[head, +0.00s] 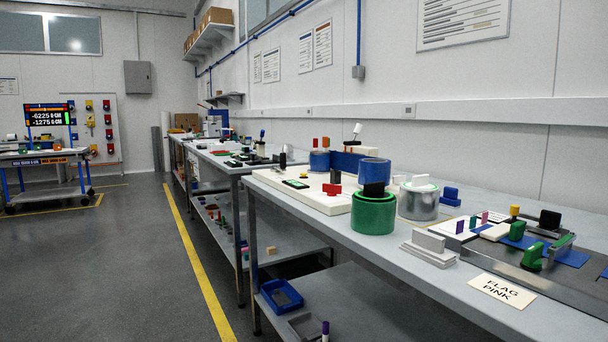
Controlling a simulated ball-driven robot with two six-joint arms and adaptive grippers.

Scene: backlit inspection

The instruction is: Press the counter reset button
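A white panel (270,178) lies on the near bench, left of the green cup. It carries a small dark display with green marks (295,184), a small yellow knob (303,174) and a red block (332,189). I cannot tell at this size which part, if any, is the counter reset button. Neither of my grippers shows in the head view.
On the near bench (390,262) stand a green cup (373,215), a grey cup (418,205), white plates (429,247) and a "FLAG PINK" card (502,290). Shelves below hold a blue tray (281,296). Floor left of the yellow line (200,267) is open.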

